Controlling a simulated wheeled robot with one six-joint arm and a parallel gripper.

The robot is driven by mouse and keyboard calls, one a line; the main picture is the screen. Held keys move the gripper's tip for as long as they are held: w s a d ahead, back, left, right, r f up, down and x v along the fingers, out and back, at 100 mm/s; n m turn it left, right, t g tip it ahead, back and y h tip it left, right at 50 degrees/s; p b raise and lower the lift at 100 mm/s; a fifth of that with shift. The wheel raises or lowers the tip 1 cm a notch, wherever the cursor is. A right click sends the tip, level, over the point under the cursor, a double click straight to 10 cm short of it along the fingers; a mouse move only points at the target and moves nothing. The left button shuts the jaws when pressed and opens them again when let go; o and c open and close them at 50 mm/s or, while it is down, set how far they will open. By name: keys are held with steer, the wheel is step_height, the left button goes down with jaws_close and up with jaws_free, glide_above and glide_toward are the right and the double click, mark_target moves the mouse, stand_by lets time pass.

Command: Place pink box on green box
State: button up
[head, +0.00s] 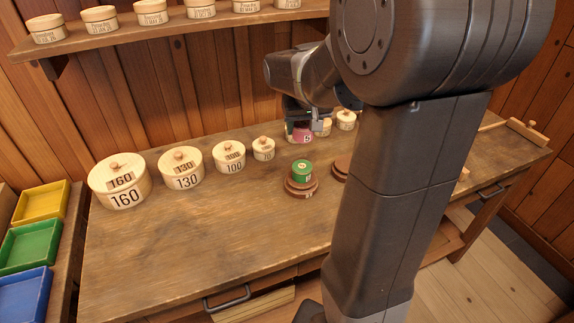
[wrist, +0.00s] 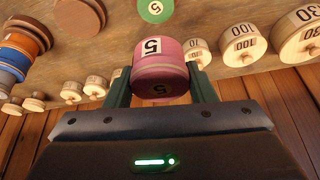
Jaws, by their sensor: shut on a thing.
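The pink box (wrist: 160,66) is a round turned box with a white label reading 5. My gripper (wrist: 160,88) is shut on it, with a finger on each side. In the head view the pink box (head: 301,136) shows small below my gripper (head: 306,125), near the back of the workbench; I cannot tell whether it touches the bench. The green box (head: 302,169) is small and round and sits on a brown stepped stand in front of the pink box. The green box (wrist: 156,9) also shows at the top of the wrist view, apart from the pink one.
Pale lidded boxes (head: 187,168) marked 160, 130 and 100 and a smaller one stand in a row left of my gripper. Another brown stand (head: 341,169) is partly hidden by my arm. Yellow, green and blue trays (head: 31,246) lie at the left. The bench front (head: 215,240) is clear.

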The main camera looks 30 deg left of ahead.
mark_target(306, 140)
step_height(306, 140, down, 10)
steer(key=shift+r, duration=0.15)
stand_by(0.3)
steer(key=o, duration=1)
steer(key=shift+c, duration=0.2)
steer(key=shift+r, duration=0.2)
steer(key=v, duration=1.1)
steer(key=shift+d+r, duration=0.2)
steer(key=shift+r, duration=0.15)
